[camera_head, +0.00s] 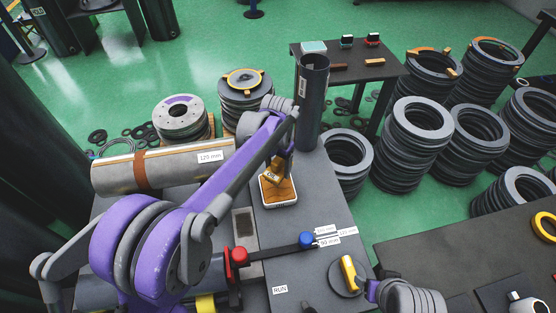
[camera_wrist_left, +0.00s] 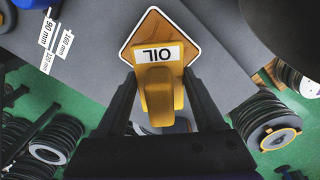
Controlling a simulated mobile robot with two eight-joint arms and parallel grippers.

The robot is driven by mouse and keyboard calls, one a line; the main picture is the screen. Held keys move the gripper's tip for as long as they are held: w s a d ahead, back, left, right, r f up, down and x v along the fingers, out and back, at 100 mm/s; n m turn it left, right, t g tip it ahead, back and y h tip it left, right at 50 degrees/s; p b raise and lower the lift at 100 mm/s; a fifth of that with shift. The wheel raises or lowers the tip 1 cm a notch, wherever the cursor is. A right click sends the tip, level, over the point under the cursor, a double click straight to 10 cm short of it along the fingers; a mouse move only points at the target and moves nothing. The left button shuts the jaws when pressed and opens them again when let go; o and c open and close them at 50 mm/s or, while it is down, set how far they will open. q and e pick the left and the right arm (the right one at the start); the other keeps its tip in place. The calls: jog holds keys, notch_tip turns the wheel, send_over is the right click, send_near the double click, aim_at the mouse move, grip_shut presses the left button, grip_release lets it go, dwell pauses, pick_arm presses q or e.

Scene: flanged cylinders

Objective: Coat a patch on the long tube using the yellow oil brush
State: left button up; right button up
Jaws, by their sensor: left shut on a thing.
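The yellow oil brush (camera_head: 274,172) is held in my left gripper (camera_head: 284,155), whose two dark fingers close around its yellow handle in the left wrist view (camera_wrist_left: 160,92). My right gripper's fingers do not show.
A dark upright tube (camera_head: 312,100) stands just behind the gripper. A red knob (camera_head: 239,256), a blue knob (camera_head: 306,239) and a yellow-handled item on a dark disc (camera_head: 348,272) are on the front bench. Stacked flanges (camera_head: 412,150) stand at the right.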

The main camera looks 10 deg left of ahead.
aim_at(277, 178)
pick_arm(q)
jog(key=shift+s+f+b, duration=0.2)
jog(key=shift+f+b, duration=0.25)
jog(key=shift+f, duration=0.3)
jog(key=shift+f+b, duration=1.3)
jog(key=shift+f, duration=0.7)
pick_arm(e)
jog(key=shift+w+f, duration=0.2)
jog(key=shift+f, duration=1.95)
pick_arm(q)
jog(key=shift+w+f, duration=0.1)
jog(key=shift+f, duration=0.35)
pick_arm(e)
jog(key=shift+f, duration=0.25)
pick_arm(q)
jog(key=shift+f, duration=0.1)
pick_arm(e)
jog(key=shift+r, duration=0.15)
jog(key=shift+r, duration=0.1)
pick_arm(q)
jog(key=shift+r+p, duration=2.3)
jog(key=shift+r, duration=1.3)
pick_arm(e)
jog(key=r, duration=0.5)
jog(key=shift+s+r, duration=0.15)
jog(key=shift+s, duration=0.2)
pick_arm(q)
jog(key=shift+f, duration=0.1)
